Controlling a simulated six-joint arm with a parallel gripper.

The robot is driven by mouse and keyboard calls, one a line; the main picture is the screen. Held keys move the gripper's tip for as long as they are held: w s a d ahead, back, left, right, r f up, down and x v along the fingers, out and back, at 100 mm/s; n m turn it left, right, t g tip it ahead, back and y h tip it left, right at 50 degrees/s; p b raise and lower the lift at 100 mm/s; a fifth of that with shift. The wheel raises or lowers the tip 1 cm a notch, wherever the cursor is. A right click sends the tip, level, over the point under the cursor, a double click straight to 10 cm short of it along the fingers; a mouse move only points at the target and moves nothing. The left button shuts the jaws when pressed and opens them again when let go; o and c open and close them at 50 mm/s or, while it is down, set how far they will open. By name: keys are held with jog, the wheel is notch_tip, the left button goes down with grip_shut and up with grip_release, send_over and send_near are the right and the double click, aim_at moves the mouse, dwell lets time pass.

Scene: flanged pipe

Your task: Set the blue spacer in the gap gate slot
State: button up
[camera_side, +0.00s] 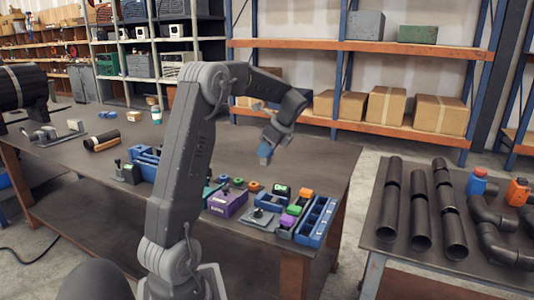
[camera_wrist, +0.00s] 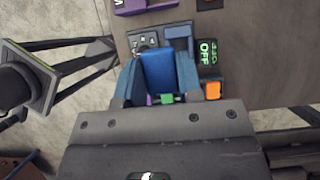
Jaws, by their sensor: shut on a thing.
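My gripper (camera_wrist: 158,82) is shut on the blue spacer (camera_wrist: 158,68), a flat blue block between its two fingers in the wrist view. In the side view my gripper (camera_side: 268,144) is above the table, with the blue spacer (camera_side: 264,152) at its tip, clear of the parts below. I cannot pick out the gap gate slot for certain. A small dark-grey fixture (camera_wrist: 144,40) shows just beyond the spacer in the wrist view, partly hidden by it.
Below are a purple box (camera_side: 227,203), a grey plate (camera_side: 257,218) and a blue compartment tray (camera_side: 318,222). A green OFF display (camera_wrist: 208,52) and an orange block (camera_wrist: 213,91) lie right of the spacer. Bare tabletop (camera_wrist: 270,60) is further right.

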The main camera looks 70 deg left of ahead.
jog(key=shift+f, duration=0.1)
notch_tip(320, 180, down, 11)
jog(key=w+a, duration=0.1)
jog(key=a, duration=0.1)
jog(key=shift+w, duration=0.25)
jog(key=shift+a+r, duration=0.1)
jog(key=shift+r, duration=0.1)
jog(key=shift+f, duration=0.1)
dwell(0.7)
jog(key=shift+f, duration=1.1)
jog(key=shift+f, duration=0.15)
jog(key=shift+f, duration=0.9)
jog(key=shift+f, duration=0.55)
